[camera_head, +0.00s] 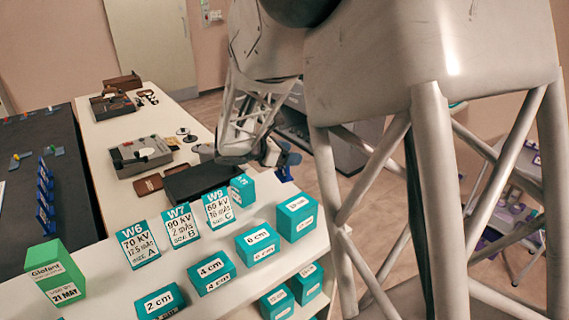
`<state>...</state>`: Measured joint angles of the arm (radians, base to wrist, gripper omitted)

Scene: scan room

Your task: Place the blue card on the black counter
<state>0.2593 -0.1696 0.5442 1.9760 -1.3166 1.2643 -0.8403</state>
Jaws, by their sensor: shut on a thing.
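My gripper (272,154) hangs in the middle of the view, over the right edge of the white counter. It is shut on a small dark blue piece, the blue card (287,160), which sticks out to the right of the fingers. The fingertips are small here, and the arm hides part of the area behind them. The black counter (75,140) runs along the left side, beyond the white counter and well apart from my gripper.
The white counter (105,165) bears a grey box (140,155), a black tray (203,182), teal cards and several teal blocks. A green box (55,272) stands front left. Dark blue upright pieces (45,197) line the black counter; bare surface shows behind them.

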